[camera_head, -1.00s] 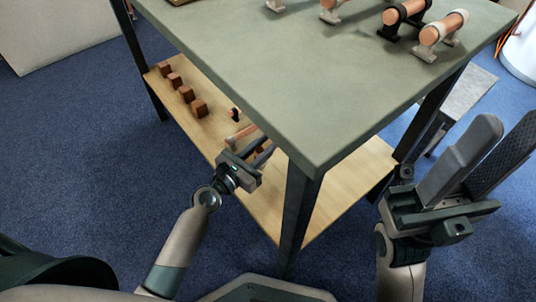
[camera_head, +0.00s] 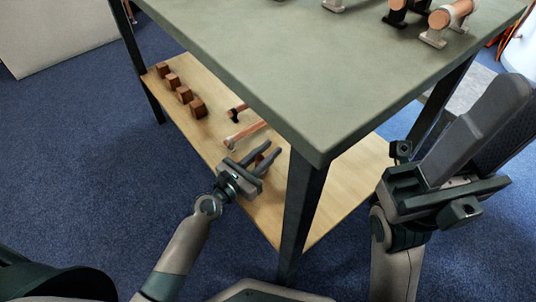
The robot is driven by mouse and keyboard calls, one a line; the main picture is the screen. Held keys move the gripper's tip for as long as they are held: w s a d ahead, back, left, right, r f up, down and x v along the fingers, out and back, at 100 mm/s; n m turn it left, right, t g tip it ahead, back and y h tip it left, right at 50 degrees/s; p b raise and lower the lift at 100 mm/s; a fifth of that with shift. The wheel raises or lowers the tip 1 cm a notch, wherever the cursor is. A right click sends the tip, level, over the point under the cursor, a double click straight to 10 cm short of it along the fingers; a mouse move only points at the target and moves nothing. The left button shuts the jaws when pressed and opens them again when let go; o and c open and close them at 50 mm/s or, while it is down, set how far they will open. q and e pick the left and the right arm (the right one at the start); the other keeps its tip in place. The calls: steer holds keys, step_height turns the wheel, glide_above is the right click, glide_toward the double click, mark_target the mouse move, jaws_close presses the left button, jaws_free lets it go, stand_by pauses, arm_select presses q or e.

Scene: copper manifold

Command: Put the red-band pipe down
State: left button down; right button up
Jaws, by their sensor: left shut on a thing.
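My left gripper (camera_head: 268,153) reaches over the front edge of the wooden lower shelf (camera_head: 222,108), below the tabletop. It is shut on a copper-coloured piece (camera_head: 261,158), taken to be the red-band pipe. The fingers hide most of it; I cannot make out its band or whether it touches the shelf. Just beyond the gripper, a copper pipe with a pale end fitting (camera_head: 246,134) lies on the shelf. A pipe with a black fitting (camera_head: 236,113) lies behind it. My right gripper (camera_head: 505,112) is raised at the right, its fingers apart and nothing seen between them.
Several brown blocks (camera_head: 180,93) stand in a row on the shelf's left part. Copper pipes on holders (camera_head: 446,17) stand on the green-grey tabletop (camera_head: 300,75). A dark table leg (camera_head: 300,205) stands right of my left gripper. The shelf right of that leg is bare.

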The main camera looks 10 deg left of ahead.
mark_target(256, 163)
arm_select(q)
steer(key=shift+f, duration=0.2)
steer(key=c, duration=1.5)
jaws_free()
steer(key=shift+r, duration=0.2)
steer(key=v, duration=1)
steer(key=shift+s+a+f+b, duration=0.1)
steer(key=shift+s+b, duration=0.25)
steer(key=shift+s+a, duration=0.3)
steer(key=shift+s, duration=0.3)
